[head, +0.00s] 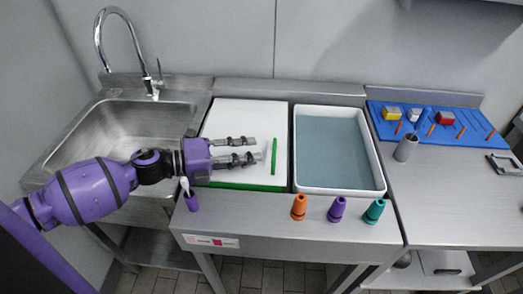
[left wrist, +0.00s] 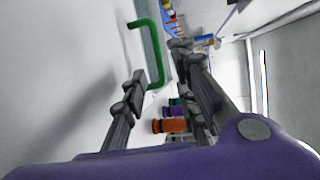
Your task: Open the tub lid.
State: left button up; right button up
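A white lid (head: 235,118) with a green front edge covers the left-hand basin of the counter. A green bar handle (head: 274,155) stands near its right side; it also shows in the left wrist view as a green handle (left wrist: 161,52) on a white surface. My left gripper (head: 258,150) is over the lid, just left of the handle, with its fingers spread apart and pointing right. The fingers (left wrist: 160,68) also look apart in the left wrist view, with nothing between them that I can see held. I cannot tell whether a fingertip touches the lid. My right gripper is not in view.
An open white tub (head: 380,172) with blue-grey contents stands right of the lid. A purple holder (head: 192,202) is near my forearm. A sink (head: 125,125) lies left, a blue mat (head: 385,128) right.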

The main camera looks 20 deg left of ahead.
aim_at(275, 151)
pick_arm(q)
jog(key=shift+w+d, duration=0.3)
jog(key=shift+d, duration=0.15)
jog(key=x, duration=0.5)
jog(key=shift+w+d+f+p, duration=0.1)
jog(key=shift+w+d+p, duration=0.05)
jog(key=shift+w+p, duration=0.25)
jog(key=shift+w+d+f, duration=0.15)
jog(key=shift+w+d, duration=0.15)
jog(key=shift+d, duration=0.15)
jog(key=shift+w+f, duration=0.15)
grip_shut()
